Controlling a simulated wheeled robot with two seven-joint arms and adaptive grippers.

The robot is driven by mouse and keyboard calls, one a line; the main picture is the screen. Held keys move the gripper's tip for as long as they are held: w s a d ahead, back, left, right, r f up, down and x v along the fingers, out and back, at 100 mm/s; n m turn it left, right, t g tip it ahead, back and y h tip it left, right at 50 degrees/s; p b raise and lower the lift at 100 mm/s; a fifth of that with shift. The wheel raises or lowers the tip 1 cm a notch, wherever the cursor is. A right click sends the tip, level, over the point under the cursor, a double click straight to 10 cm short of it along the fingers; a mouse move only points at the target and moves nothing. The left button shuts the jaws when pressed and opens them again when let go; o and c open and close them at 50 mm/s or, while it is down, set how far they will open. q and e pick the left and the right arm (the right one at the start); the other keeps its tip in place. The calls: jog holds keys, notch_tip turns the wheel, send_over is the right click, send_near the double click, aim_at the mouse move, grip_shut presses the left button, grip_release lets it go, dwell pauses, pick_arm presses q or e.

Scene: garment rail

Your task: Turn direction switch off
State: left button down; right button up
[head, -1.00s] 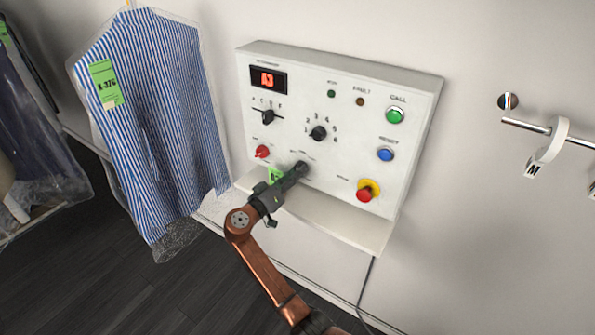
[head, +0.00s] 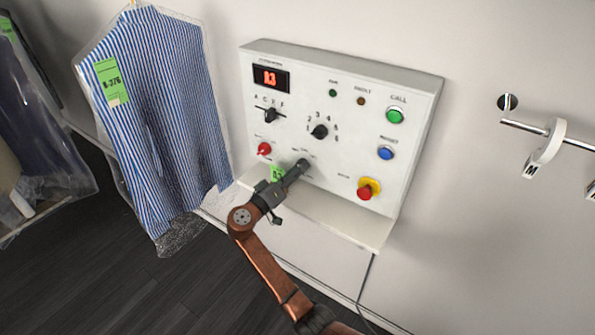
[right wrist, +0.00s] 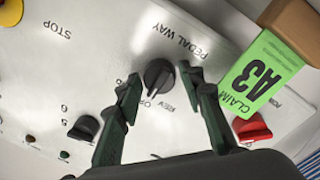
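The direction switch is a black rotary knob (right wrist: 158,75) on the white control panel (head: 345,85), by the lettering "PEDAL WAY", with "OFF" and "REV" marks beside it in the right wrist view. I cannot tell surely which mark it points to. My right gripper (right wrist: 160,74) is open, with one finger on each side of the knob and visible gaps to it. In the head view the right gripper (head: 300,166) reaches the panel's lower middle and largely hides the switch. My left gripper is not in view.
A red knob (head: 264,149) and green claim tag (head: 278,173) are left of my gripper. A red stop button (head: 368,189) on yellow is to the right. Other knobs (head: 319,131) sit above; a ledge (head: 335,224) juts out below. A bagged striped shirt (head: 155,125) hangs left.

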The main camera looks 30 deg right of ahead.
jog(key=shift+o, duration=0.9)
jog(key=v, duration=1.2)
jog(key=shift+s+f, duration=0.1)
